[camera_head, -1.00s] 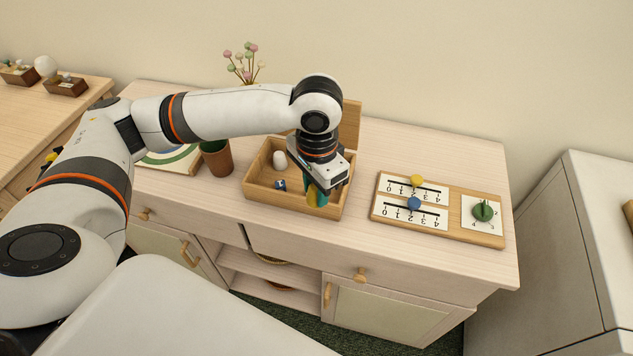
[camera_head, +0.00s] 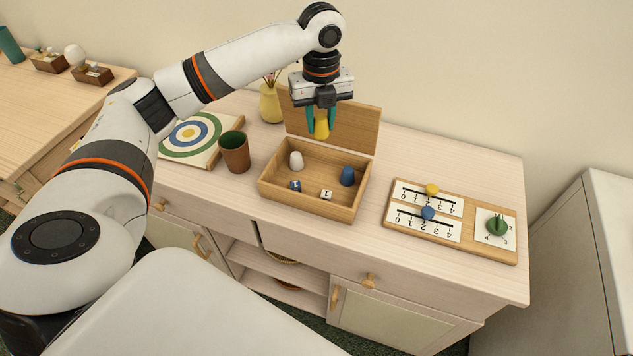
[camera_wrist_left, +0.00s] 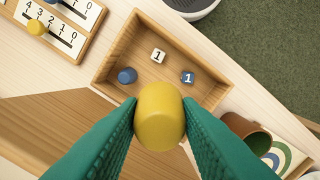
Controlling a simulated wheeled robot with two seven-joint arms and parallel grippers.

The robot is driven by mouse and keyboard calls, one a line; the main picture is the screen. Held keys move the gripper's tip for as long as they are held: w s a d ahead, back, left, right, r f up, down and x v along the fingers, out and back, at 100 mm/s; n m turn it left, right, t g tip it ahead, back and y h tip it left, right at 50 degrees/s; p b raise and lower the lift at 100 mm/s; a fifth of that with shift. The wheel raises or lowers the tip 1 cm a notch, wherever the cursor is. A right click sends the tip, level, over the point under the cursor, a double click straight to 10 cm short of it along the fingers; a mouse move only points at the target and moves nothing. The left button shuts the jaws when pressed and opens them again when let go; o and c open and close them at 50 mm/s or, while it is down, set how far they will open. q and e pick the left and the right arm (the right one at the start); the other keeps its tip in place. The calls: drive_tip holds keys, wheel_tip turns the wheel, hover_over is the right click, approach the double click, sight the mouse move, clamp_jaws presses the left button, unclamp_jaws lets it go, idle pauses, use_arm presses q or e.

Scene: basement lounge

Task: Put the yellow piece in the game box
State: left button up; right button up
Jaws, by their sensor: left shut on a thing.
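My left gripper (camera_head: 321,122) is shut on the yellow piece (camera_head: 321,129) and holds it in the air above the back of the game box. The wrist view shows the yellow piece (camera_wrist_left: 159,117) between the two green fingers. The open wooden game box (camera_head: 286,197) stands on the cabinet with its lid (camera_head: 352,128) raised behind. Inside are a white piece (camera_head: 296,160), a blue piece (camera_head: 347,176), a blue die (camera_head: 295,185) and a white die (camera_head: 327,195). My right gripper is not in view.
A score board (camera_head: 404,222) with a yellow peg (camera_head: 431,189), a blue peg (camera_head: 428,212) and a green spinner (camera_head: 497,226) lies right of the box. A brown cup (camera_head: 234,152) and a target board (camera_head: 207,155) are to the left. A yellow vase (camera_head: 271,104) stands behind.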

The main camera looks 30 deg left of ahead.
use_arm(q)
drive_tip(key=shift+w+a+r+m, duration=0.1)
drive_tip(key=shift+w+a+m, duration=0.15)
drive_tip(key=shift+m, duration=0.35)
drive_tip(key=shift+w+a+r+m, duration=0.1)
drive_tip(key=shift+a+m, duration=0.25)
drive_tip(key=shift+m, duration=0.25)
drive_tip(key=p, duration=0.2)
hover_over(317, 182)
wheel_tip(317, 182, down, 17)
drive_tip(key=shift+f, duration=0.45)
drive_tip(key=shift+f, duration=0.15)
drive_tip(key=o, duration=0.9)
drive_tip(key=shift+o, duration=0.2)
wheel_tip(317, 182, up, 12)
drive_tip(key=b, duration=0.1)
drive_tip(key=shift+r, duration=0.2)
